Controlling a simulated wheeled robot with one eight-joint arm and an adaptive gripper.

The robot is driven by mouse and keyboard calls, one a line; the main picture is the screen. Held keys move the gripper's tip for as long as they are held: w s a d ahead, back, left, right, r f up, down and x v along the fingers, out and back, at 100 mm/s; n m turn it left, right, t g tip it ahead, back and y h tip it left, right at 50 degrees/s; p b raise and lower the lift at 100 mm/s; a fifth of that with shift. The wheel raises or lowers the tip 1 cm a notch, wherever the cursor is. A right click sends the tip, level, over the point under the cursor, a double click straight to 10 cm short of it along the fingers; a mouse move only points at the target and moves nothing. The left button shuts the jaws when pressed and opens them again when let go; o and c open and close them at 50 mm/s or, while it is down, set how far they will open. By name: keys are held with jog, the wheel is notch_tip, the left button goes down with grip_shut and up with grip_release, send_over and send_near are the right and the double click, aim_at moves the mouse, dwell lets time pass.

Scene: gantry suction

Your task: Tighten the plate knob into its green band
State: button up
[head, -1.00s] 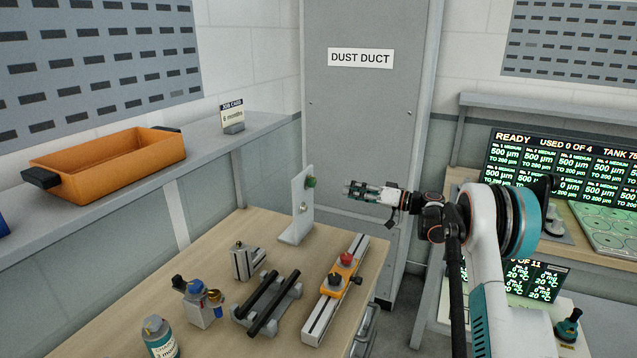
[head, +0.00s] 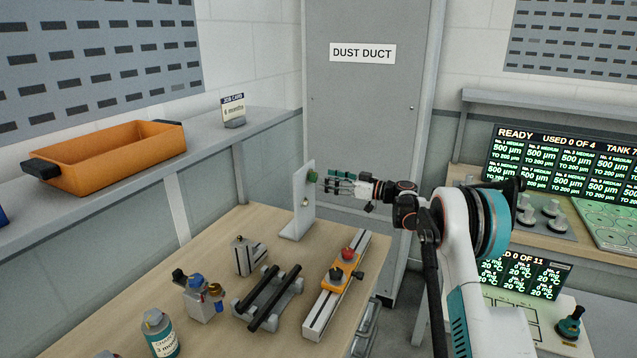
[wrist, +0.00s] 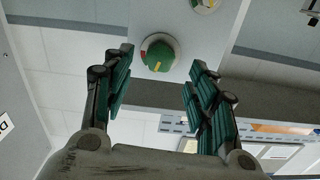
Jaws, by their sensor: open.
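The plate knob (head: 312,176) is green and sits high on the face of a light grey upright plate (head: 301,215). In the wrist view the knob (wrist: 158,54) shows a yellow pointer mark, with a dial around it that has a red part on its left; I cannot make out the green band. My gripper (head: 325,181) is at the knob's height, just right of it. In the wrist view its two teal-padded fingers (wrist: 160,80) are open, one on each side of the knob. They appear apart from it.
The bench (head: 220,290) holds a rail with an orange carriage (head: 341,277), a black-barred stand (head: 268,298) and a bottle (head: 160,334). An orange tray (head: 110,158) sits on the left shelf.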

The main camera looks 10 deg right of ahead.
aim_at(316, 177)
jog(key=shift+b+x, duration=0.4)
jog(key=shift+x, duration=2)
jog(key=c, duration=1.1)
